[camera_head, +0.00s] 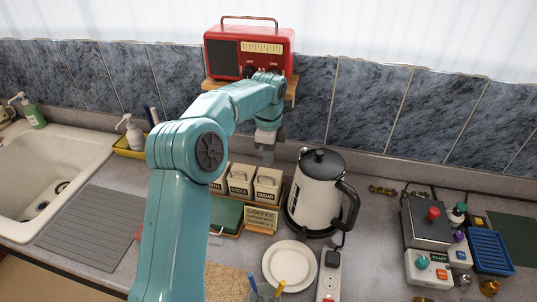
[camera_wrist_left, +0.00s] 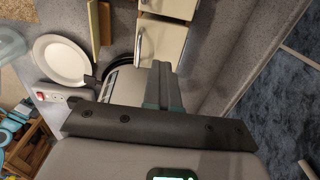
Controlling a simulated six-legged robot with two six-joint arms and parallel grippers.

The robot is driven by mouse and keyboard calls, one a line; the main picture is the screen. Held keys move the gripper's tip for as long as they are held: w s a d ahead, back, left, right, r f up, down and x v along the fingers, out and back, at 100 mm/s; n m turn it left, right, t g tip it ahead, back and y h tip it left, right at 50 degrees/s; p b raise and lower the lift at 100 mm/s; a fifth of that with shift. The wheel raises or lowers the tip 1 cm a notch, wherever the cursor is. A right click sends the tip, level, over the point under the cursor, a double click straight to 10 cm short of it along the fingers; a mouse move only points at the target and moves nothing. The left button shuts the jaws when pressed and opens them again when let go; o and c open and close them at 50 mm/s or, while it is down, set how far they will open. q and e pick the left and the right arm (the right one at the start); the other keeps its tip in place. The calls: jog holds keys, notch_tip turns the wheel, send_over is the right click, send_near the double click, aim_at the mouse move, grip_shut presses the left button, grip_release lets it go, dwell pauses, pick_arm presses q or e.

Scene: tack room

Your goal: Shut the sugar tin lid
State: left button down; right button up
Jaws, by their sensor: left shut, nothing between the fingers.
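The sugar tin (camera_head: 268,188) is a cream box with a dark label, the rightmost in a short row of tins beside the kettle. A cream tin, probably this one, shows just ahead of the fingers in the left wrist view (camera_wrist_left: 160,42). I cannot tell how far its lid stands open. My left gripper (camera_head: 267,156) is shut and empty, pointing down just behind and above the sugar tin. Its fingers also show in the left wrist view (camera_wrist_left: 160,85). Whether they touch the tin is unclear. My right gripper is in neither view.
A cream kettle (camera_head: 316,194) with a black handle stands close right of the tins. The cocoa tin (camera_head: 239,182) is just left. A coffee sign (camera_head: 262,218) and a white plate (camera_head: 290,265) are in front. A red radio (camera_head: 249,52) sits on a shelf behind.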

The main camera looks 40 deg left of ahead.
pick_arm(q)
jog(key=shift+r, duration=0.1)
jog(key=c, duration=1.3)
grip_release()
notch_tip(320, 180, up, 7)
jog(key=shift+r, duration=0.2)
